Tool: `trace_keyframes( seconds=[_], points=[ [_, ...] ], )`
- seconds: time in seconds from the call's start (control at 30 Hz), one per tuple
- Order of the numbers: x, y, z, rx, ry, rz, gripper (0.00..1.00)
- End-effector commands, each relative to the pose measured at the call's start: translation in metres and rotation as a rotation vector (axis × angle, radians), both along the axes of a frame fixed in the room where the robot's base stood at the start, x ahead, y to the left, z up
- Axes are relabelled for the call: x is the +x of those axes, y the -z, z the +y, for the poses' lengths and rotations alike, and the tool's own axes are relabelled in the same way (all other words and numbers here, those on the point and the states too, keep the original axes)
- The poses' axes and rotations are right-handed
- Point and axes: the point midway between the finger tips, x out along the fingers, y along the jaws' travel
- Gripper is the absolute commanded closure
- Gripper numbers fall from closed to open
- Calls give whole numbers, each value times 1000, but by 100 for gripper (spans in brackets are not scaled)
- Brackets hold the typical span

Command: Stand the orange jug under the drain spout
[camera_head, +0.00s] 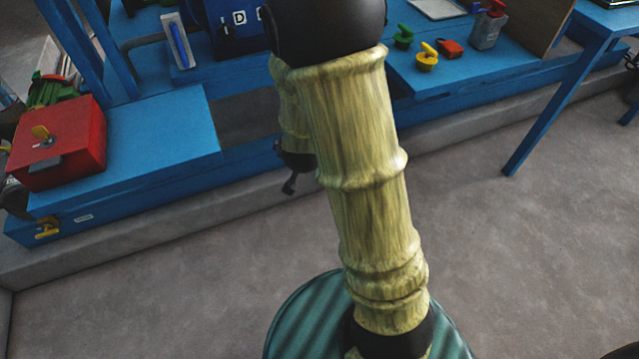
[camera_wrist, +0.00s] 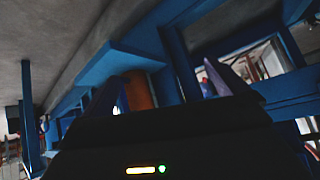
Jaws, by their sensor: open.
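My gripper (camera_head: 291,182) shows only in part in the head view, low beside the blue bench front and mostly behind my arm. In the wrist view the two dark fingers (camera_wrist: 165,78) stand apart with no object clearly held between them. An orange-brown surface (camera_wrist: 140,90) shows just beyond the left finger in the wrist view. It may be the orange jug, but it is dark and partly covered, so I cannot tell. No orange jug shows in the head view. I cannot make out the drain spout in either view.
A red box (camera_head: 62,146) sits on the blue bench (camera_head: 160,140) at left. A blue housing (camera_head: 236,28) stands behind my arm. Small yellow, green and red items, including a yellow knob piece (camera_head: 427,58), lie at upper right. The grey floor (camera_head: 530,250) at right is clear.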

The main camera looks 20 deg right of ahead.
Motion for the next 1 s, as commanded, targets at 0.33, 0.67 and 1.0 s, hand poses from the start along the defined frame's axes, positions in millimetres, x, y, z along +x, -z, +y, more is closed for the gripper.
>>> trace_keyframes(
  seconds=[0.33, 0.67, 1.0],
  points=[
    [-101, -37, 27, 48, -354, 376, 2],
    [-152, -50, 20, -7, -471, 549, 2],
    [-151, -49, 20, -5, -469, 546, 2]
  ],
)
